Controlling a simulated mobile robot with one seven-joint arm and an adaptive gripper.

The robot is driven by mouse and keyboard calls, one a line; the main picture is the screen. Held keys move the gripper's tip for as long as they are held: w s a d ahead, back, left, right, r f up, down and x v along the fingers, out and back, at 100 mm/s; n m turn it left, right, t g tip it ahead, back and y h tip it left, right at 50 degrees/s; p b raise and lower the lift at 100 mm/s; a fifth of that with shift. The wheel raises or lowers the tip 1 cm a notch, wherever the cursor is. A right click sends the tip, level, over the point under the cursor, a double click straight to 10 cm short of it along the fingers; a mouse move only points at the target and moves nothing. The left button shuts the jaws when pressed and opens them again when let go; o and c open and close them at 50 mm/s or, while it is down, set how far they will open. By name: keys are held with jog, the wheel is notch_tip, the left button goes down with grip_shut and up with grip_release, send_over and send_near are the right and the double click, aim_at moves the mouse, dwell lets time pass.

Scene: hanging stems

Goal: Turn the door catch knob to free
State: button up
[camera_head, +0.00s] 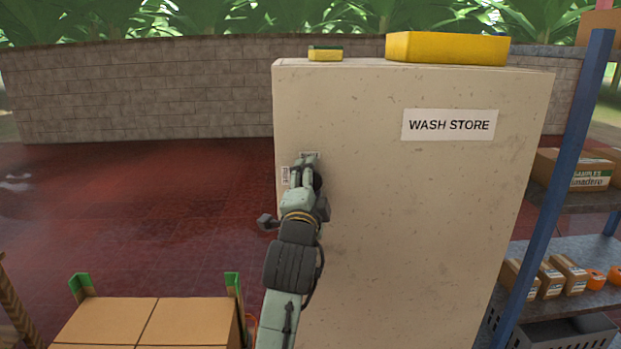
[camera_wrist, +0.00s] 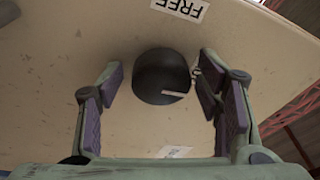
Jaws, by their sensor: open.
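The door catch knob (camera_wrist: 162,77) is a round black knob on the beige cabinet door (camera_head: 420,220). A pale pointer line on it points to the right in the wrist view. A white label reading FREE (camera_wrist: 182,8) sits above it there, and another white label (camera_wrist: 175,152), its text unreadable, lies below. My gripper (camera_head: 305,164) is at the door's upper left, and in the wrist view its fingers stand open on either side of the knob, with visible gaps. In the head view my gripper hides most of the knob.
A yellow box (camera_head: 447,49) and a small yellow-green item (camera_head: 326,54) lie on the cabinet top. A sign reads WASH STORE (camera_head: 449,125). A blue-posted shelf (camera_head: 560,180) with boxes stands at the right. Cardboard boxes (camera_head: 150,320) are at lower left. The red floor left is clear.

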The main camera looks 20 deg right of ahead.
jog(key=shift+w, duration=0.1)
jog(key=shift+c, duration=0.6)
jog(key=c, duration=1.1)
jog(key=shift+o, duration=0.2)
jog(key=shift+n, duration=0.4)
jog(key=n+t+b, duration=0.1)
jog(key=n, duration=0.3)
jog(key=shift+d+f+y, duration=0.1)
jog(key=shift+y, duration=0.2)
jog(key=n, duration=0.2)
jog(key=n+t+y, duration=0.1)
jog(key=n, duration=0.2)
jog(key=shift+n+y+b, duration=0.3)
jog(key=n, duration=0.2)
jog(key=n+y, duration=0.1)
jog(key=n, duration=0.2)
jog(key=shift+n+t+y+b, duration=0.3)
jog(key=shift+t+b, duration=0.05)
jog(key=shift+t, duration=0.05)
jog(key=shift+n+y+b, duration=0.45)
jog(key=shift+n+y, duration=0.45)
jog(key=shift+n, duration=2)
